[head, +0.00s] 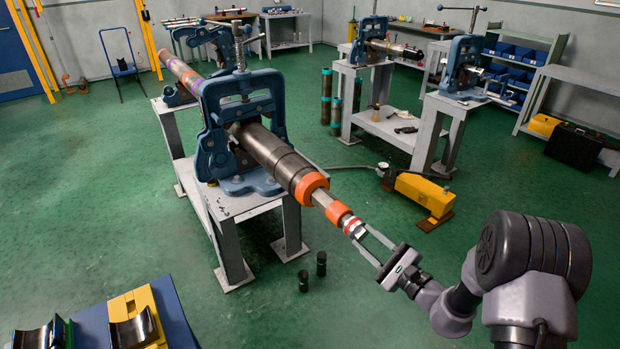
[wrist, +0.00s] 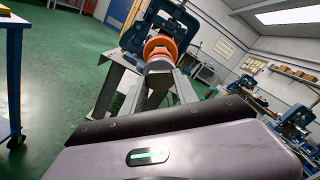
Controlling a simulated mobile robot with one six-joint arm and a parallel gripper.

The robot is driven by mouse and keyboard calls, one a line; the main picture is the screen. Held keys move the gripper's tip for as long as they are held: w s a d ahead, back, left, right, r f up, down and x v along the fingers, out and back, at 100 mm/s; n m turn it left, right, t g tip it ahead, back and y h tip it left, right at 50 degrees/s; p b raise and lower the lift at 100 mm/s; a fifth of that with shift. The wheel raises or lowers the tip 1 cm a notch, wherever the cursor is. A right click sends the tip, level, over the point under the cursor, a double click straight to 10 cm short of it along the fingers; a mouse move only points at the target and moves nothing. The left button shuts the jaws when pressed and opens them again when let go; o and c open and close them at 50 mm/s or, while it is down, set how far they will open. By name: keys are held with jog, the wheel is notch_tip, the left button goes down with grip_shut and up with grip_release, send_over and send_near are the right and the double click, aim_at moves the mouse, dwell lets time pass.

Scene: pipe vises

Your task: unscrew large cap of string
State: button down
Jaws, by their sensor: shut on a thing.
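The string (head: 270,150) is a long dark pipe lying level in a blue vise (head: 240,120). Towards me it has a large orange collar (head: 311,187), a thinner silver rod, a smaller orange ring (head: 338,212) and a silver end piece with a red band (head: 352,227). My gripper (head: 366,238) is at this near end, its two fingers shut on the end piece, one on each side. In the wrist view the round dark end face (wrist: 158,72) sits between the fingers, with orange (wrist: 160,46) behind it. I cannot tell which part is the large cap.
The vise stands on a grey table (head: 240,205). Two small dark cylinders (head: 321,264) stand on the green floor near it. A yellow pump (head: 420,192) lies on the right. A blue bench with yellow cradles (head: 135,315) is at the lower left. Open floor lies between.

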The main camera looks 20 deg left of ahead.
jog(key=n, duration=0.5)
jog(key=shift+s+a+f+n, duration=0.1)
jog(key=shift+a+n, duration=0.05)
jog(key=shift+n, duration=0.25)
jog(key=c, duration=1.3)
grip_release()
jog(key=shift+o, duration=1.4)
jog(key=shift+a, duration=0.15)
jog(key=shift+v, duration=1.25)
